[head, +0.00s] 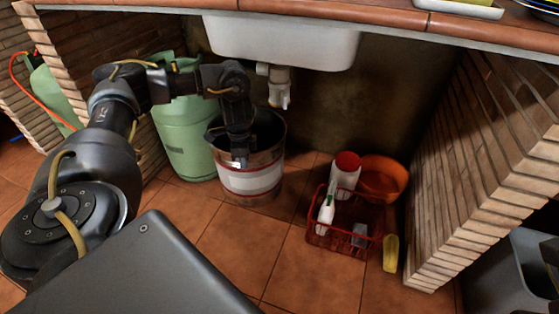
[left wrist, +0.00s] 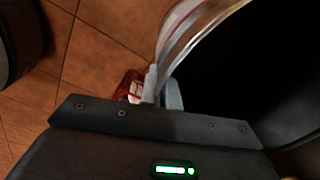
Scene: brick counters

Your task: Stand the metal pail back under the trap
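The metal pail (head: 250,180), silver with a white band and red stripes, stands roughly upright in front of the green gas cylinder. I cannot tell whether its base touches the floor. The white trap (head: 279,88) hangs under the sink, behind and a little right of the pail's mouth. My left gripper (head: 238,160) reaches down at the pail's near left rim. In the left wrist view its fingertips (left wrist: 161,90) sit close together on either side of the pail's rim (left wrist: 185,40), shut on it. The pail's dark inside fills the right of that view. My right gripper is out of view.
The green gas cylinder (head: 188,135) is close left of the pail. A red crate (head: 335,243) with bottles, an orange bowl (head: 383,178) and a yellow item (head: 390,253) are to the right. The sink (head: 285,40) overhangs. Tiled floor (head: 235,245) in front is clear.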

